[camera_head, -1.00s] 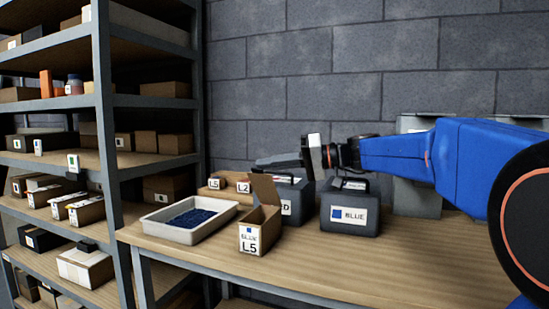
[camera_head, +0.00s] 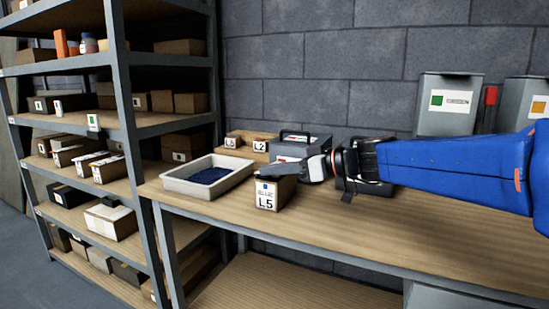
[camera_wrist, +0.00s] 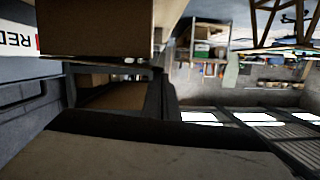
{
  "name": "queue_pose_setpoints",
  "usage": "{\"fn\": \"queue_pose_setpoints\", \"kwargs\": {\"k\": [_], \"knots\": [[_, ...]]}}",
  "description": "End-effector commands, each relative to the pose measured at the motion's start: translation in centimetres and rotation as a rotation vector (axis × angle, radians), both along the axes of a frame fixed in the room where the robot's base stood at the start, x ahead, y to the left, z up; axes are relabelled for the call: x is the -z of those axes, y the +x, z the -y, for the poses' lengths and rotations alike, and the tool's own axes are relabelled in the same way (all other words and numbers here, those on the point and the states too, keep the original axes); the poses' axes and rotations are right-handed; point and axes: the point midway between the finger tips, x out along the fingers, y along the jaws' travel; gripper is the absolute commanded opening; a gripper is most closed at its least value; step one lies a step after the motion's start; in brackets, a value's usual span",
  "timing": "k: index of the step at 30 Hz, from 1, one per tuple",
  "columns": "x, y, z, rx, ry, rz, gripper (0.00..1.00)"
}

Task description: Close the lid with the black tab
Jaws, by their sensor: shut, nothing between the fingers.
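The small cardboard box labelled BLUE L5 (camera_head: 268,195) stands on the workbench. My gripper (camera_head: 262,170) is shut and empty, reaching left with its fingertips at the top of this box. The box's lid, upright earlier, does not show standing now; the gripper covers the box top, so I cannot tell how far the lid is shut. I cannot make out a black tab. In the wrist view, brown cardboard (camera_wrist: 95,28) fills the upper left, close to the camera.
A white tray (camera_head: 172,186) with blue pieces sits left of the box. A grey case (camera_head: 300,146) stands behind, its RED label (camera_wrist: 17,40) in the wrist view. Another dark case is mostly behind my arm. Grey bins (camera_head: 447,118) stand at the right. The bench front (camera_head: 400,230) is clear.

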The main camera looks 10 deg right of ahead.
Motion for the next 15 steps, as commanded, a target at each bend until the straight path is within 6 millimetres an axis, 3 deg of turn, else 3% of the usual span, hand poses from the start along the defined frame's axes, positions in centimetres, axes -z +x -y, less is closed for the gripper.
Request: {"fn": "queue_pose_setpoints", "kwargs": {"k": [15], "knots": [[1.6, -0.2, -0.2, 0.0, 0.002, -0.003, 0.0]]}}
